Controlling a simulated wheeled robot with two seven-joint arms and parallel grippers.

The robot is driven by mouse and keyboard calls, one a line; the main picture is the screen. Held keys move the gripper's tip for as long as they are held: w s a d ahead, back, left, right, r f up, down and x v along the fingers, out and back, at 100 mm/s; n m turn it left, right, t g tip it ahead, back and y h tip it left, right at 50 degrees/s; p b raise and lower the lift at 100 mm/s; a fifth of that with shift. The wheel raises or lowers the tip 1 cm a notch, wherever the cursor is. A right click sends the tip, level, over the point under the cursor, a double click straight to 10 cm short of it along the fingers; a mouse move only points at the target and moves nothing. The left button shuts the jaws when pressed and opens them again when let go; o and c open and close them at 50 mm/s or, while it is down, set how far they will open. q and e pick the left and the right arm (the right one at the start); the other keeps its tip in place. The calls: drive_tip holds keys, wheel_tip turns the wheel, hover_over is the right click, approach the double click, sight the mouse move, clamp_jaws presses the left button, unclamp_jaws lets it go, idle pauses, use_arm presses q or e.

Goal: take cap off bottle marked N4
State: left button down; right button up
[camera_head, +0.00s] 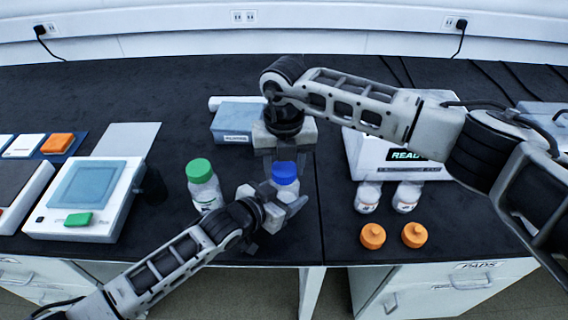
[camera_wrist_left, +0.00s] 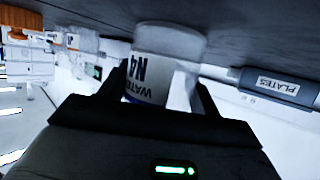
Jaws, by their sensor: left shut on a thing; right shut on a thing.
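The bottle marked N4 (camera_wrist_left: 150,75) is a clear bottle with a white label reading "N4 WATER" in the left wrist view, where it shows upside down. My left gripper (camera_wrist_left: 155,105) is shut around it. In the head view the left gripper (camera_head: 272,208) comes in low from the left, its fingers around the bottle and hiding most of it. The blue cap (camera_head: 284,173) is above the left fingers. My right gripper (camera_head: 285,160) points down from above, shut on the blue cap. Whether the cap still touches the bottle neck is hidden.
A green-capped bottle (camera_head: 203,185) stands close left of the left gripper. Two white bottles (camera_head: 367,197) and two orange caps (camera_head: 373,236) are to the right. A blue box (camera_head: 237,122) marked PLATES lies behind. A device (camera_head: 88,195) with a green button stands left.

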drive_tip(key=shift+n, duration=0.5)
drive_tip(key=o, duration=1.1)
